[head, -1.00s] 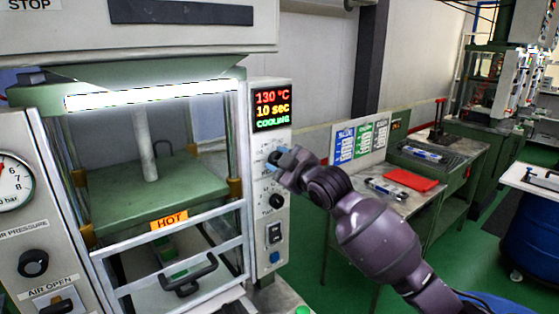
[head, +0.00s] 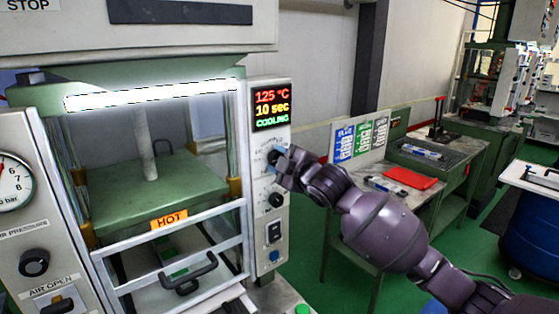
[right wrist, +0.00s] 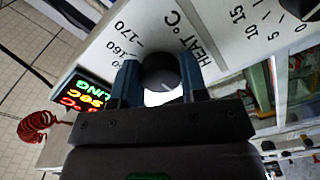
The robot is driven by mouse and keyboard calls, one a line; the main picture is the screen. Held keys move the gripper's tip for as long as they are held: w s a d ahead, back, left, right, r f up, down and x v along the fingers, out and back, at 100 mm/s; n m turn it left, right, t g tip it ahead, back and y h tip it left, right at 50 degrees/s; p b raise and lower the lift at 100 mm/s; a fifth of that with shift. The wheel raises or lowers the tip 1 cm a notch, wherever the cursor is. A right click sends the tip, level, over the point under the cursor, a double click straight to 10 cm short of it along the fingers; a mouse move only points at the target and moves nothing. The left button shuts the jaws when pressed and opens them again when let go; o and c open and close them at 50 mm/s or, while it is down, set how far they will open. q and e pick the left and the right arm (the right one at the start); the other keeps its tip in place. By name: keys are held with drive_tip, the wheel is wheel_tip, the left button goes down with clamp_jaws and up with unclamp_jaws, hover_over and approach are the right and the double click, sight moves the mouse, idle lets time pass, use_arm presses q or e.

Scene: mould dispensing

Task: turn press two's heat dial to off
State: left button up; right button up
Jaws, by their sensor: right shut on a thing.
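The heat dial (right wrist: 158,68) is a dark round knob on the press's light control panel (head: 259,218). The right wrist view shows "HEAT °C" and scale marks 160 and 170 around it, with a white pointer line near its lower edge. My right gripper (right wrist: 160,78) is shut on the dial, with one blue finger on each side. In the head view my right gripper (head: 279,159) covers most of the dial. The panel's display (head: 271,108) reads 125 °C, 10 sec, COOLING. My left gripper is in neither view.
A second dark knob (head: 276,200) and a switch (head: 274,233) sit below on the same panel. The press's guard (head: 172,248) with a handle and a HOT label stands left.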

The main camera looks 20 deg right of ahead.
drive_tip(key=o, duration=0.9)
drive_tip(key=b+v, duration=0.2)
drive_tip(key=v, duration=0.8)
drive_tip(key=shift+s+d, duration=0.1)
drive_tip(key=shift+s, duration=0.3)
drive_tip(key=shift+r, duration=0.1)
